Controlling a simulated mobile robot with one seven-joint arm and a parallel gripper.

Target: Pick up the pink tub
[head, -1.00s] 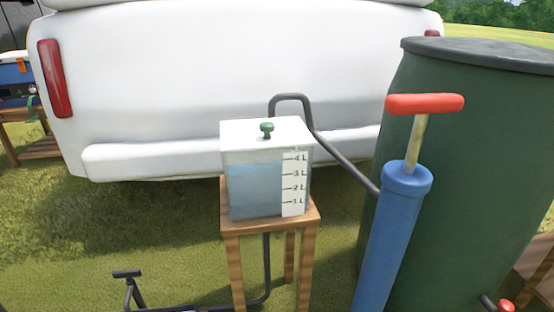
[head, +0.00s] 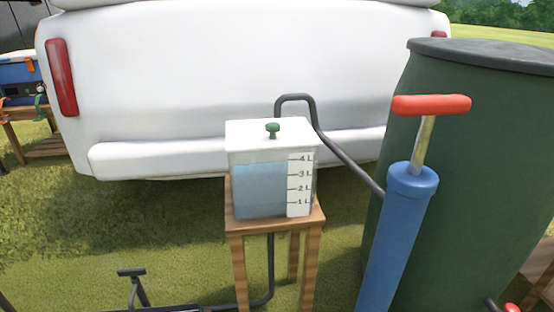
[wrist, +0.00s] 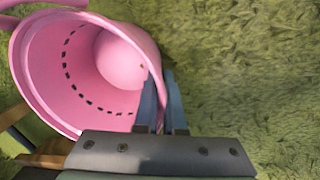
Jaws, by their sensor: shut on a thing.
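The pink tub (wrist: 92,70) fills the left of the wrist view, its open mouth facing the camera. A row of dark marks runs around its inner wall, and a pink handle shows at the upper left. My gripper (wrist: 161,78) is shut on the tub's right rim, with one finger inside the wall and the other outside. The inside looks empty. The tub and my gripper are not in the head view.
A water tank (head: 270,178) with a litre scale stands on a wooden stool (head: 234,225). A blue pump (head: 398,240) and green barrel (head: 480,170) are to its right. A white vehicle (head: 240,75) stands behind. Grass is open at the wrist view's right.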

